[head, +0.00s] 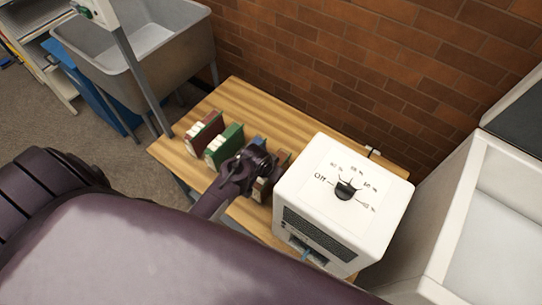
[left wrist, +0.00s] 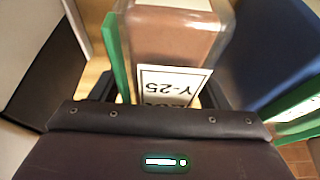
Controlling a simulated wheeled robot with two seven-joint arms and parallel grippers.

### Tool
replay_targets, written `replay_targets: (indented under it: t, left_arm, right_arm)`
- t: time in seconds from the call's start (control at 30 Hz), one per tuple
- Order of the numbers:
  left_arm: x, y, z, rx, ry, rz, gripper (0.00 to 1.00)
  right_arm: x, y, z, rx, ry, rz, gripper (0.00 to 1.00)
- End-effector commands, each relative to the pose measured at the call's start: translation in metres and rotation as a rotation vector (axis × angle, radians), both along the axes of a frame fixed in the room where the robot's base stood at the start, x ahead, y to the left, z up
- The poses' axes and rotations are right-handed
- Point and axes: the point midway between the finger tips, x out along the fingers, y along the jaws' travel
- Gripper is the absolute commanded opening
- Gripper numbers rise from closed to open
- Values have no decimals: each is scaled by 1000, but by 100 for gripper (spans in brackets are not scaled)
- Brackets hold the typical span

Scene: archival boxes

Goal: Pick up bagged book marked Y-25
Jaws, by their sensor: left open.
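The bagged book marked Y-25 (left wrist: 175,35) is brown in a clear bag, with a white label upside down in the left wrist view. A green strip runs along its left side. My left gripper (left wrist: 158,92) is open, with a dark finger showing on each side of the book's near end. I cannot tell whether either finger touches it. In the head view, my left gripper (head: 262,170) is over the row on the wooden table (head: 245,100), beside a brown book (head: 283,157), and hides part of the row. My right gripper is not in view.
A blue book (left wrist: 262,45) with a green strip stands close on the right in the left wrist view. Red (head: 204,130) and green (head: 226,143) books stand left in the row. A white box with a dial (head: 340,185) stands close right. A brick wall (head: 330,70) is behind.

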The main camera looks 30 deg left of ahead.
Motion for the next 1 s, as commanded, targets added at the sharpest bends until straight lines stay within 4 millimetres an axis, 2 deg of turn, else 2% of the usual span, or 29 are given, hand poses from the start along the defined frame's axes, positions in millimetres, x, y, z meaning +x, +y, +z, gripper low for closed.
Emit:
replay_targets:
  t: [0.37,0.87,1.0]
  left_arm:
    - [0,0,-2,0,0,0,69]
    - [0,0,-2,0,0,0,5]
    - [1,0,-1,0,-3,0,4]
  right_arm:
    - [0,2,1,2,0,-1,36]
    - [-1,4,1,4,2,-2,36]
    - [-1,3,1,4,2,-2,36]
